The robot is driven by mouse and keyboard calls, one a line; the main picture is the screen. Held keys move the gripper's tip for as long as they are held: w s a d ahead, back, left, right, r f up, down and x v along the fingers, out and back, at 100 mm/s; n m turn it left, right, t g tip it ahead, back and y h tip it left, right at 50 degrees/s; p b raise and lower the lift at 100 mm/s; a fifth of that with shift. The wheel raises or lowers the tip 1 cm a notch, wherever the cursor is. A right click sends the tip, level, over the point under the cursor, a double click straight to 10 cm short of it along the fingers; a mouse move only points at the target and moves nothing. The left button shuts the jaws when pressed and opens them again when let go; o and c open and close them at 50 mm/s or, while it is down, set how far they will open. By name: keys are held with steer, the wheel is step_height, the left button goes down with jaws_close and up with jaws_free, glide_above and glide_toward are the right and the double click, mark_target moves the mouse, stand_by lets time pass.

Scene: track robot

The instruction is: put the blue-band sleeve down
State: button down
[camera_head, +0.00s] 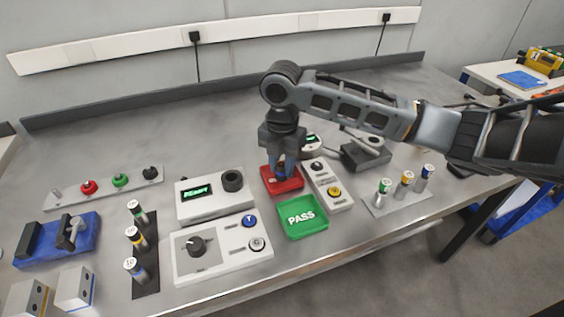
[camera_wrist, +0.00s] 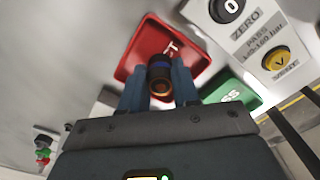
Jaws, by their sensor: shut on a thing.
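My gripper (camera_head: 284,172) points down at the red tray (camera_head: 291,186) in the middle of the bench. In the wrist view its blue fingers (camera_wrist: 159,88) are shut on the blue-band sleeve (camera_wrist: 160,68), a short dark cylinder with a blue band and an orange-brown ring at its near end. The red tray (camera_wrist: 143,40) lies beyond the sleeve in that view. I cannot tell whether the sleeve touches the tray floor. In the head view the fingers largely hide the sleeve.
The green PASS tray (camera_head: 302,233) stands just in front of the red tray. A white display box (camera_head: 208,211) is to the left, and a narrow panel with a yellow button (camera_head: 336,207) is close on the right. A plate with several capped cylinders (camera_head: 380,211) is farther right.

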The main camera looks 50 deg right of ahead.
steer(key=shift+f, duration=0.15)
steer(key=c, duration=0.8)
jaws_free()
